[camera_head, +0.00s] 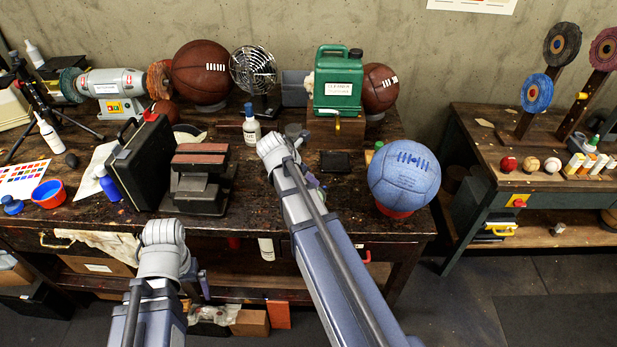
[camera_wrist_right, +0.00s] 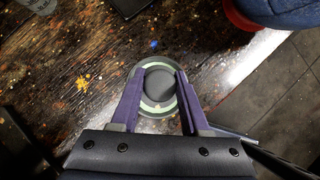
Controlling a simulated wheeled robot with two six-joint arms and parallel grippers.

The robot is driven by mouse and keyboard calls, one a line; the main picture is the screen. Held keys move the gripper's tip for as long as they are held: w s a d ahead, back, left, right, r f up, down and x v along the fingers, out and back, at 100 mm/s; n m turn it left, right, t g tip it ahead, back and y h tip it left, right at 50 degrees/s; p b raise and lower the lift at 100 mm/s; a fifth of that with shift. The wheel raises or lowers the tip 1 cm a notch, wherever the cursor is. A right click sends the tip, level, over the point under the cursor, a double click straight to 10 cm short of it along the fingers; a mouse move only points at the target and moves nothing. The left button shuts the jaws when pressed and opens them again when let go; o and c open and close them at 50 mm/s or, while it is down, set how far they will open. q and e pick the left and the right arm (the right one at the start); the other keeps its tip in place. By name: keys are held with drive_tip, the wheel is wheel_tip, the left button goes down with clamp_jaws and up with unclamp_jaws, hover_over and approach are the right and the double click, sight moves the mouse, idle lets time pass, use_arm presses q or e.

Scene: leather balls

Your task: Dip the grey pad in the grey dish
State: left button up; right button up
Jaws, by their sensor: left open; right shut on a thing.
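In the right wrist view my right gripper (camera_wrist_right: 160,72) is shut on the grey pad (camera_wrist_right: 158,88), a round dark grey piece between its two purple fingers. The grey dish (camera_wrist_right: 137,79) lies directly below on the bench, its round rim and some pale green showing around the pad. I cannot tell whether the pad touches the dish's contents or hangs just above. In the head view my right arm hides the pad and the dish. My left gripper (camera_head: 201,285) is open, low at the bench's front edge, away from both.
A blue ball (camera_head: 404,177) on a red stand sits right of my right arm. A flat dark square (camera_head: 335,162) lies behind. A black case (camera_head: 139,165) and a small vise-like block (camera_head: 200,177) stand left. The paint-spotted bench (camera_head: 258,210) is bare between block and arm.

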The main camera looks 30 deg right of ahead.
drive_tip(key=shift+r, duration=0.1)
wheel_tip(320, 180, up, 4)
drive_tip(key=p, duration=0.4)
idle(0.5)
